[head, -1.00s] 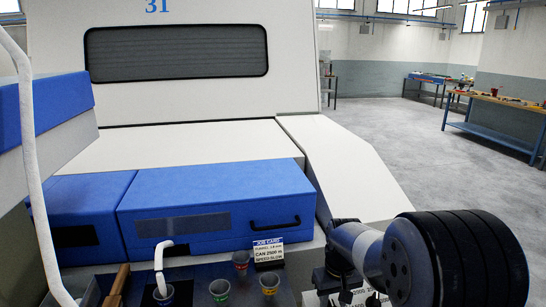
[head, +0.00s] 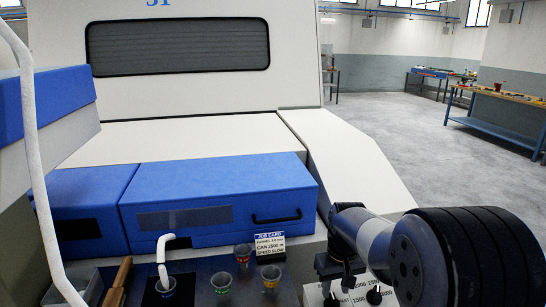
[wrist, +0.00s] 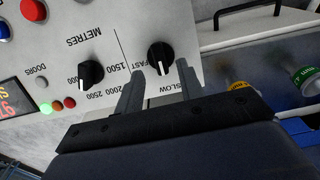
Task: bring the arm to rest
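My gripper (wrist: 159,72) is open and empty in the wrist view. Its two fingers are apart, with the black FAST/SLOW knob (wrist: 160,57) just beyond and between their tips; I cannot tell whether they touch it. The METRES knob (wrist: 91,74) is to the left of the fingers, on the same pale panel (wrist: 115,25). In the head view my gripper (head: 338,284) hangs at the lower right, over the panel's edge, with a black knob (head: 374,296) close to its right. My thick arm reaches in from the right.
A job card (head: 270,247) reading CAN 2500 m and SPEED SLOW stands behind several small cups (head: 270,277). A blue cover (head: 220,195) with a black handle is behind them. The display and green light (wrist: 45,108) glow. Open floor (head: 400,130) lies to the right, with benches (head: 500,125) beyond.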

